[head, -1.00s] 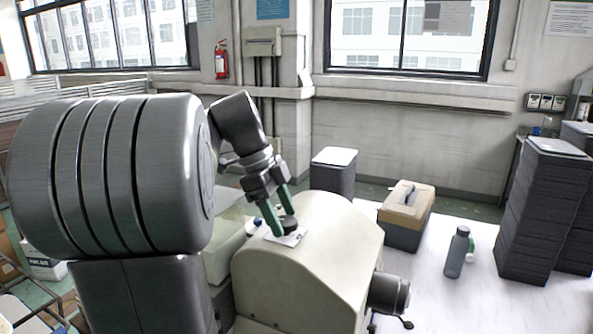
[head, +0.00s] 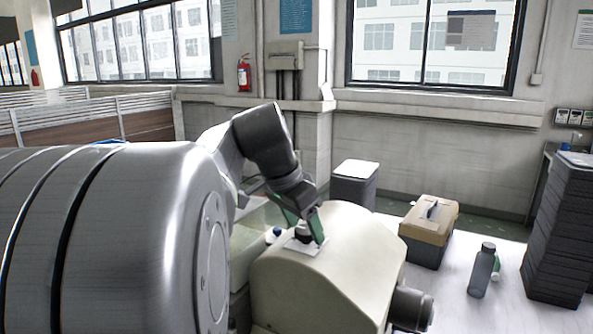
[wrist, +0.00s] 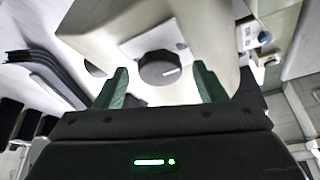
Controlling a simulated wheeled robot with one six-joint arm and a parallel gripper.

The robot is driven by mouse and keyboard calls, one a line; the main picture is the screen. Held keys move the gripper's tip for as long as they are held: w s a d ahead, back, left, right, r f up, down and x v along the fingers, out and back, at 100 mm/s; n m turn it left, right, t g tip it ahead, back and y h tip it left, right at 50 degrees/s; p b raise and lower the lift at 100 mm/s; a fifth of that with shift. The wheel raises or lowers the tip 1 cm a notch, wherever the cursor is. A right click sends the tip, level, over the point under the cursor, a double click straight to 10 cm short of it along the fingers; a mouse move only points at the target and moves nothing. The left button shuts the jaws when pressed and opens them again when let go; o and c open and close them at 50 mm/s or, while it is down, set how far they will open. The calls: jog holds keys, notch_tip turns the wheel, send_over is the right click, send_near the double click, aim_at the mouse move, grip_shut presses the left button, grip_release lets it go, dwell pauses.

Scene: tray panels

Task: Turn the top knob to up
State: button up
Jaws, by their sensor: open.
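The dark round knob (wrist: 160,69) sits on a light plate on top of the beige machine housing (head: 330,275). In the wrist view a white pointer line on the knob points to the right, slightly upward. My gripper (wrist: 160,85) has green fingers, open, one on each side of the knob with gaps between. In the head view my gripper (head: 305,236) is at the knob (head: 303,233), which its fingers partly hide. I cannot tell whether a finger touches it. Only one knob is clear in these views.
A dark motor-like part (head: 410,309) sticks out at the housing's lower right. A tan and black toolbox (head: 428,225), a grey bottle (head: 482,270) and dark stacked trays (head: 558,240) stand to the right. A dark bin (head: 354,185) is behind.

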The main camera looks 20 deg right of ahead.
jog(key=n, duration=0.2)
jog(key=n+t+y, duration=0.1)
jog(key=n, duration=0.1)
jog(key=n+t, duration=0.1)
jog(key=n, duration=0.1)
jog(key=shift+s+d+n+y, duration=0.2)
jog(key=shift+s+n+y, duration=0.1)
jog(key=shift+n, duration=0.1)
jog(key=n, duration=0.2)
jog(key=n+y, duration=0.1)
jog(key=n, duration=0.1)
jog(key=n+t+y, duration=0.1)
jog(key=n, duration=0.2)
jog(key=shift+s+d, duration=0.1)
jog(key=shift+d, duration=0.2)
jog(key=d+p+v, duration=0.1)
jog(key=p+v, duration=0.5)
jog(key=v, duration=0.7)
jog(key=shift+s+a+r+p, duration=0.15)
jog(key=shift+a+r+p, duration=0.15)
jog(key=shift+r+p, duration=0.1)
